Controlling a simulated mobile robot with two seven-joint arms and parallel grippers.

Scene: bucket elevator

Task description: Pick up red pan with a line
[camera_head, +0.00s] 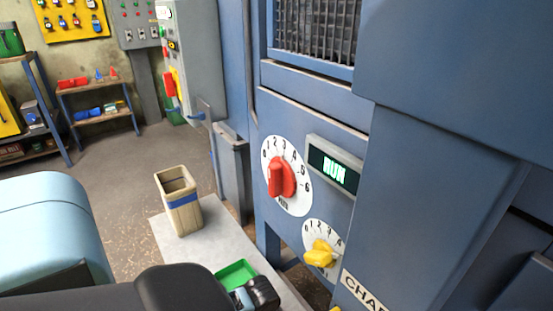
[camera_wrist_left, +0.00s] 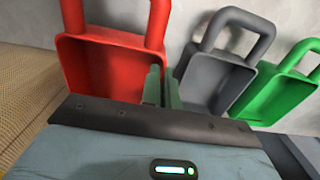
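In the left wrist view the red pan (camera_wrist_left: 100,65) lies at the left with its loop handle toward the top; I see no line on the part in view. My left gripper (camera_wrist_left: 161,85) is at the red pan's right wall, its two narrow fingers close together. I cannot tell whether the wall is between them or they touch it. In the head view my left gripper (camera_head: 259,292) is low at the bottom middle, by the grey slab. The red pan is hidden there behind my arm. My right gripper is in neither view.
A grey pan (camera_wrist_left: 215,78) and a green pan (camera_wrist_left: 275,92) lie to the right of the red one. A wooden bucket (camera_head: 184,216) with a blue band stands on the slab (camera_head: 212,252). The blue machine (camera_head: 430,200) with dials and a RUN display rises at the right.

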